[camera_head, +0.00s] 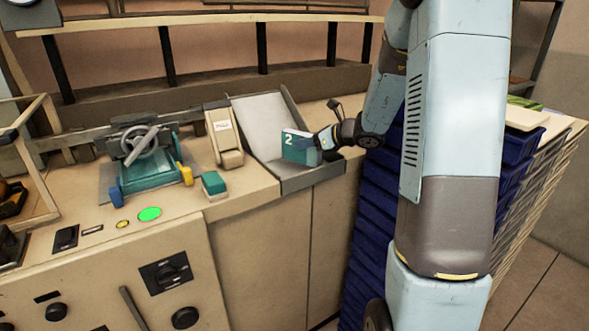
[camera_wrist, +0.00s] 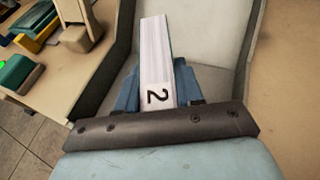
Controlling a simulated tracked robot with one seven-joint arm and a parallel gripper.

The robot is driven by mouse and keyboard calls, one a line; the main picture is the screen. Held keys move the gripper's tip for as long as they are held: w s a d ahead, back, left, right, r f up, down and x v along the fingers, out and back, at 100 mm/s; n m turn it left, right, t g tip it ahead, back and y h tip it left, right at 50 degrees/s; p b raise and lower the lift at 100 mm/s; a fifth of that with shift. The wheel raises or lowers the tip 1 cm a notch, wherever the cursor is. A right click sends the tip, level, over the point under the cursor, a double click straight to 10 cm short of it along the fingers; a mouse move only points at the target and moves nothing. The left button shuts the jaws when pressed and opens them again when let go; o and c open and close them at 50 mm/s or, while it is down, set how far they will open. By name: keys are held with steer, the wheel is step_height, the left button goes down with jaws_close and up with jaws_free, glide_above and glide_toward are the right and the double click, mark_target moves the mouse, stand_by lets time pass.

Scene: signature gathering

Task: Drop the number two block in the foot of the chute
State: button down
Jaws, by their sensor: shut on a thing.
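The number two block (camera_head: 298,148) is teal with a white edge and a black or white "2" on its faces. My gripper (camera_head: 318,145) is shut on it, holding it upright at the lower part of the chute. In the wrist view the block (camera_wrist: 157,60) stands between my blue fingers (camera_wrist: 158,88), its white side with the "2" facing the camera. The chute (camera_head: 268,120) is a light sloped tray with grey side walls and a grey front lip (camera_head: 312,178). The block is over the chute's foot; I cannot tell whether it touches the floor of it.
A beige block-shaped holder (camera_head: 223,137) stands left of the chute. A teal press with a handwheel (camera_head: 140,165) is further left. Blue stacked trays (camera_head: 375,220) stand right of the counter.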

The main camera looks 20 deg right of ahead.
steer(key=shift+f, duration=0.5)
steer(key=c, duration=0.6)
jaws_free()
steer(key=shift+c, duration=0.2)
steer(key=shift+s, duration=0.1)
steer(key=v, duration=0.7)
steer(key=shift+d, duration=0.15)
steer(key=shift+s+r, duration=0.1)
steer(key=shift+r, duration=0.05)
